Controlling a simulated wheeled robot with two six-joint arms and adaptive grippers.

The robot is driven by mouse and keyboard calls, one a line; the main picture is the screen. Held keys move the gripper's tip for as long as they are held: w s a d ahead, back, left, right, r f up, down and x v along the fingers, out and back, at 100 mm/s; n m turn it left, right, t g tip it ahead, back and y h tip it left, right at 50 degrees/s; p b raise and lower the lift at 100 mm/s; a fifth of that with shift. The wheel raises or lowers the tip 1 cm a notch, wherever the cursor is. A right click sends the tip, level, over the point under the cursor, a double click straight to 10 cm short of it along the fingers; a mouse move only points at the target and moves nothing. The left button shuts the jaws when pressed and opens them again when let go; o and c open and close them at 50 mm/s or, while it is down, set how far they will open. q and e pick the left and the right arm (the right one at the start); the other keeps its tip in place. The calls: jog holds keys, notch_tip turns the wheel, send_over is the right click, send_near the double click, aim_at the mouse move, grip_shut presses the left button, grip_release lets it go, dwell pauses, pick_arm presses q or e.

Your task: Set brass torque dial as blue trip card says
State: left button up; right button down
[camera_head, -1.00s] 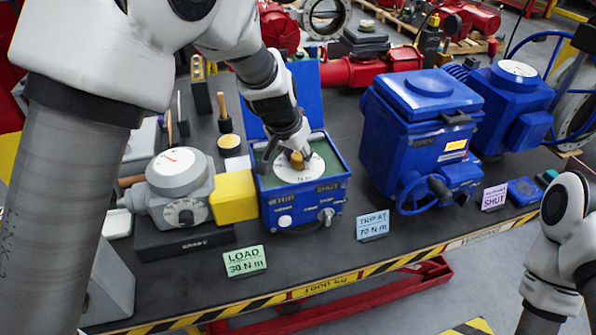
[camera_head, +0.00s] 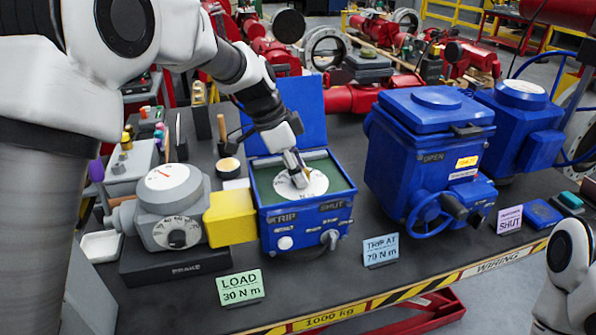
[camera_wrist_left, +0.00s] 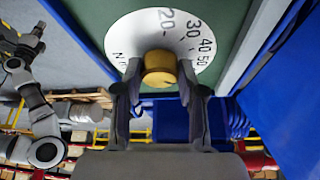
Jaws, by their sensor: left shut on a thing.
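The brass torque dial (camera_wrist_left: 160,70) stands on a white scale disc (camera_head: 301,183) inside the open blue control box (camera_head: 303,222). My left gripper (camera_head: 300,178) reaches down into the box, its fingers shut on the dial's sides. In the wrist view the gripper (camera_wrist_left: 160,95) hides the disc's near part; 20, 30, 40 and 50 show, with part of "N m" at left. I cannot tell which number the dial points to. The blue trip card (camera_head: 381,250) stands in front, apparently reading "TRIP AT 70 N m". My right gripper is out of view.
A green card (camera_head: 240,288) reads "LOAD 30 N m". A grey brake unit (camera_head: 172,205) joins the box through a yellow coupling (camera_head: 231,217). The box's raised blue lid (camera_head: 302,112) stands behind my gripper. A blue actuator (camera_head: 430,150) with a handwheel is at right.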

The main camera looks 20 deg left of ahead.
pick_arm(q)
jog(key=m+g+p, duration=0.1)
jog(key=m, duration=0.2)
jog(key=shift+w+r+m, duration=0.1)
jog(key=shift+m, duration=0.3)
jog(key=shift+w+m+g+p, duration=0.15)
jog(key=shift+m+g+p, duration=1.15)
jog(key=shift+m, duration=0.9)
jog(key=o, duration=1.1)
jog(key=shift+o, duration=0.2)
jog(key=v, duration=1.1)
jog(key=shift+a+r, duration=0.25)
jog(key=shift+r, duration=0.1)
